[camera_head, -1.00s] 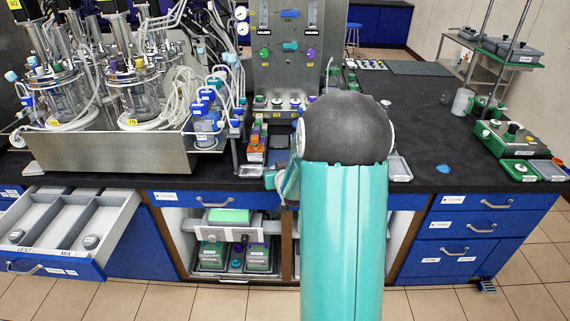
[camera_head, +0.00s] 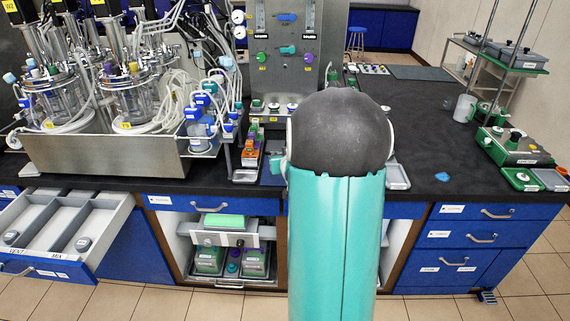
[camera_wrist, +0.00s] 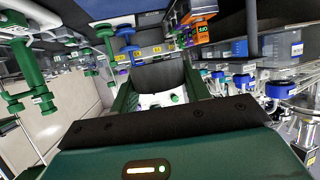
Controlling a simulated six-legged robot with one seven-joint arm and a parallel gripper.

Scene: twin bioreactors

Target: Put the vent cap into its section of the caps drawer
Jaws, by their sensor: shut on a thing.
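The caps drawer (camera_head: 100,208) is pulled open at the lower left in the head view, a grey tray with long sections. Its front edge reads VENT and MIX. A small grey cap (camera_head: 83,243) lies near the front of one section, and another (camera_head: 12,237) lies at the front left. My gripper (camera_wrist: 158,97) shows in the wrist view with dark green fingers, shut on a small white piece with a green spot. I cannot tell for sure that this piece is the vent cap. In the head view my arm hides the gripper, well right of the drawer.
Twin glass bioreactors (camera_head: 130,88) stand in a metal tray (camera_head: 105,155) on the black bench (camera_head: 440,150), above and right of the drawer. An open cabinet holds a shelf with a green-topped box (camera_head: 223,221). Tiled floor (camera_head: 130,298) is free in front.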

